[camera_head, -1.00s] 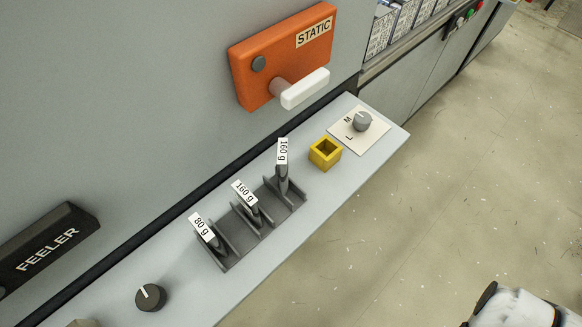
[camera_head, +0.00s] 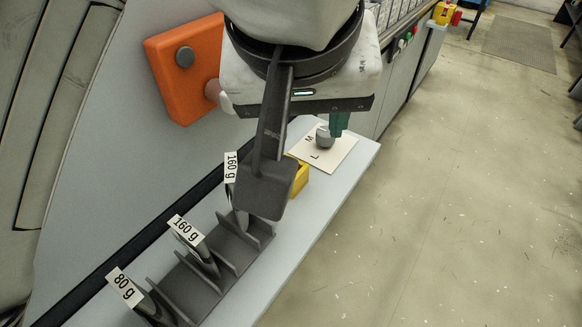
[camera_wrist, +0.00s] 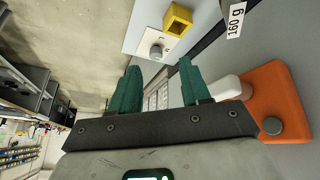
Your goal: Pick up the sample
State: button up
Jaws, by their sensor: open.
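Three labelled samples stand in a dark grey slotted rack (camera_head: 188,290) on the light ledge: an 80 g one (camera_head: 124,287) at the near left, a 160 g one (camera_head: 187,232) in the middle, and another 160 g one (camera_head: 231,168) at the far end. Which one is meant cannot be told. The far label also shows in the wrist view (camera_wrist: 236,20). My gripper (camera_wrist: 160,68) is open and empty, its green fingers apart. In the head view one fingertip (camera_head: 339,123) shows above the dial plate, beyond the rack. My wrist parts hide some of the far sample.
A yellow square holder (camera_head: 299,178), partly hidden, sits past the rack; it shows open-topped in the wrist view (camera_wrist: 177,18). A grey dial (camera_head: 325,137) stands beside it. An orange block (camera_head: 182,75) with a white handle (camera_wrist: 228,88) juts from the machine wall. The floor at right is clear.

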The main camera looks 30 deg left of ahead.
jog(key=n+g+y+b, duration=0.1)
jog(key=n+g, duration=0.1)
send_near(231, 169)
jog(key=f, duration=0.2)
jog(key=x, duration=0.3)
jog(key=b+x, duration=0.1)
jog(key=x, duration=0.3)
jog(key=b+x, duration=0.1)
jog(key=x, duration=0.2)
jog(key=shift+w+a+f, duration=0.2)
jog(key=shift+w+a, duration=0.1)
jog(key=shift+w, duration=0.1)
grip_shut()
